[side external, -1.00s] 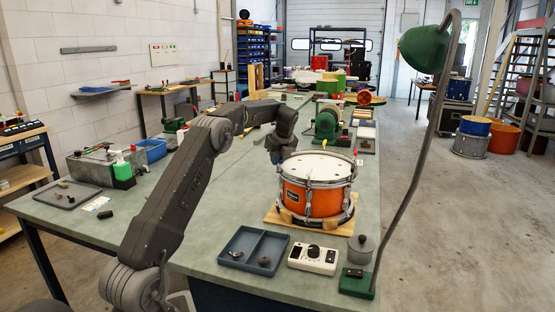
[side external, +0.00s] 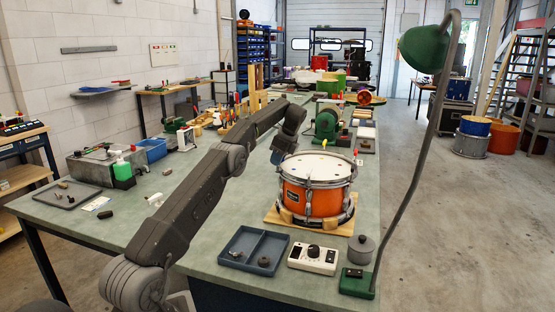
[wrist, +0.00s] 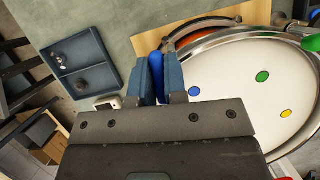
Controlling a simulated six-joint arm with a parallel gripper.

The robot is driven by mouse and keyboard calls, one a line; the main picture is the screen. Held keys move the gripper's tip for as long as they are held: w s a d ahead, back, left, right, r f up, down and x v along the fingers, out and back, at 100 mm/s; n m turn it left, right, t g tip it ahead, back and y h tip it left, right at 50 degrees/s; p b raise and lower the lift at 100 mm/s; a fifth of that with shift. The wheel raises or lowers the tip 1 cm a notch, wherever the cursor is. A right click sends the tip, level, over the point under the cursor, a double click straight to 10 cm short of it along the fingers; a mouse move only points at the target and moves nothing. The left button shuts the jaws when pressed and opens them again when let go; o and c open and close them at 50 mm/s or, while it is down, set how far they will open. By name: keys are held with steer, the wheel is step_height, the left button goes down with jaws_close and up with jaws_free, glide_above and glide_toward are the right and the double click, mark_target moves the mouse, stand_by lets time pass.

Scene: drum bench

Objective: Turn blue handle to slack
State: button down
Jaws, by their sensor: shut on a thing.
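The orange drum (side external: 308,198) with a white head stands upright on a wooden board (side external: 284,219) on the bench. My gripper (side external: 276,158) is at the drum's rear left rim in the side view. In the wrist view, my gripper (wrist: 158,66) is shut on the blue handle (wrist: 156,74), which stands between the two fingers just outside the metal rim. The drum head (wrist: 235,80) carries blue, green and yellow dots. The handle's lower part is hidden by my gripper in the wrist view, and I cannot make the handle out in the side view.
A divided blue tray (side external: 253,248) holds small dark parts. A white control box (side external: 314,257) and a grey lidded pot (side external: 361,248) stand in front of the drum. A green lamp (side external: 427,49) arches at the right.

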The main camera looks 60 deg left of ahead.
stand_by(0.4)
steer(key=c, duration=1.2)
jaws_free()
steer(key=shift+o, duration=0.2)
